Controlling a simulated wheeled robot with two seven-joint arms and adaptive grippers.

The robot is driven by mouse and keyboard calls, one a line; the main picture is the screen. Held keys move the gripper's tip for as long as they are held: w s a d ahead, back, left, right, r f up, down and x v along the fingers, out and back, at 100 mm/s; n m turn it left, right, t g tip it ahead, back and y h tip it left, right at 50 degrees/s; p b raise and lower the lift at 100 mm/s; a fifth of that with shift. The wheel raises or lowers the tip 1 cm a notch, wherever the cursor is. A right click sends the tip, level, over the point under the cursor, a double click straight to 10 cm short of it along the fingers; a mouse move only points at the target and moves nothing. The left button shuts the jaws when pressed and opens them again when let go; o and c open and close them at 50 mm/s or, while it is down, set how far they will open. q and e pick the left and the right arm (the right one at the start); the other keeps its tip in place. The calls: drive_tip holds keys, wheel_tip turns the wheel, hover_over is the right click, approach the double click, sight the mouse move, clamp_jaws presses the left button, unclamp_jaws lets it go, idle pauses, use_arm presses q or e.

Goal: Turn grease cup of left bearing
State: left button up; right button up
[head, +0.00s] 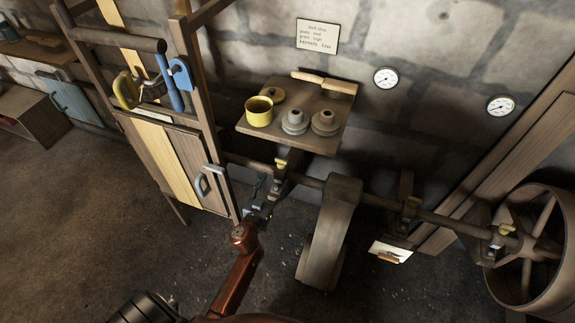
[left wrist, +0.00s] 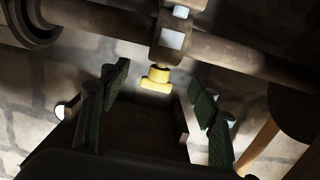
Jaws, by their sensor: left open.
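The left bearing (head: 279,178) sits on the horizontal shaft just right of the wooden cabinet, with a yellow grease cup (head: 281,163) on top. My left gripper (head: 260,190) is open beside this bearing, slightly to its left. In the left wrist view, the yellow grease cup (left wrist: 157,78) shows between and beyond the open dark fingers of my left gripper (left wrist: 158,98), with nothing held. The bearing block (left wrist: 172,38) and shaft (left wrist: 235,52) are behind it. My right gripper is not in view.
A wall shelf (head: 320,137) above carries a yellow pot (head: 259,111) and two grey stepped parts. The cabinet (head: 180,160) stands close on the left. A broad belt (head: 329,230) hangs over the shaft to the right. A spoked wheel (head: 535,250) is far right.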

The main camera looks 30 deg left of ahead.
sight(280, 162)
use_arm(q)
drive_tip(key=shift+t, duration=0.5)
drive_tip(key=w+r, duration=0.1)
drive_tip(key=w, duration=0.1)
drive_tip(key=w+a+r+b, duration=0.1)
drive_tip(key=w, duration=0.2)
drive_tip(key=w+a+r+b, duration=0.1)
drive_tip(key=w, duration=0.2)
drive_tip(key=shift+w+a+r, duration=0.15)
drive_tip(key=shift+r, duration=0.2)
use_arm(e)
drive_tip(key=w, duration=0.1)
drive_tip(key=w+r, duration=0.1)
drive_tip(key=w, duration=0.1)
use_arm(q)
drive_tip(key=shift+c, duration=0.6)
drive_tip(key=c, duration=1.1)
